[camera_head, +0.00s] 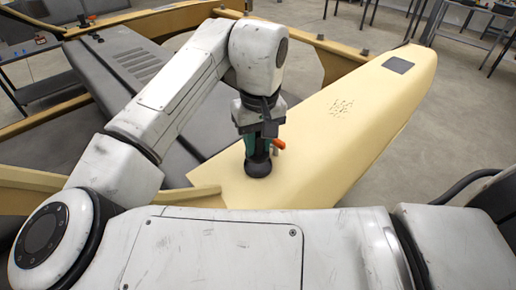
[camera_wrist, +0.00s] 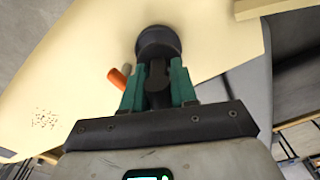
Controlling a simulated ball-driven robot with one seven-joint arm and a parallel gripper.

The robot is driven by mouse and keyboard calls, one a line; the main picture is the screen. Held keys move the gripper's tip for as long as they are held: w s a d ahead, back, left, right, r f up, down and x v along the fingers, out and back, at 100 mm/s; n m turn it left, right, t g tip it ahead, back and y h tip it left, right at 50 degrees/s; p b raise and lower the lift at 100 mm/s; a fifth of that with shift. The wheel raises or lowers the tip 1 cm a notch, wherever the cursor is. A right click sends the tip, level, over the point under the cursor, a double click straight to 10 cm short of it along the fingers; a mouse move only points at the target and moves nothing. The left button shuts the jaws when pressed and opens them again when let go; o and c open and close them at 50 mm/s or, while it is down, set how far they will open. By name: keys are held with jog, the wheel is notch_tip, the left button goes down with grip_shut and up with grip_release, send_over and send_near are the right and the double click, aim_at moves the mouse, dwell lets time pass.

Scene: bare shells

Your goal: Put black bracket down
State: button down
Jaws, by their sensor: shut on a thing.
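My gripper (camera_head: 257,145) has teal fingers, which also show in the wrist view (camera_wrist: 157,78). It is shut on a dark black piece with a wide round lower end, which I take for the black bracket (camera_head: 258,167). In the wrist view the bracket (camera_wrist: 158,41) sticks out beyond the fingertips. Its round end is at the cream panel (camera_head: 325,120); I cannot tell whether it touches or hangs just above. An orange-tipped piece (camera_head: 278,145) with a grey part (camera_wrist: 126,69) sits right beside the fingers.
The cream panel is broad and bare to the right, with a dark square patch (camera_head: 398,65) and small dark specks (camera_head: 342,107). Grey slotted panels (camera_head: 120,65) and tan beams lie left. Tables stand at the back on a concrete floor.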

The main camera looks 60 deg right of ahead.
aim_at(258, 154)
jog(key=shift+d+f, duration=0.1)
jog(key=shift+f, duration=1.5)
jog(key=shift+f, duration=0.35)
jog(key=c, duration=0.9)
grip_release()
jog(key=r, duration=0.8)
jog(key=r+b, duration=0.1)
jog(key=r, duration=0.3)
jog(key=shift+s+a+r, duration=0.2)
jog(key=shift+s+r, duration=0.05)
jog(key=shift+r, duration=0.1)
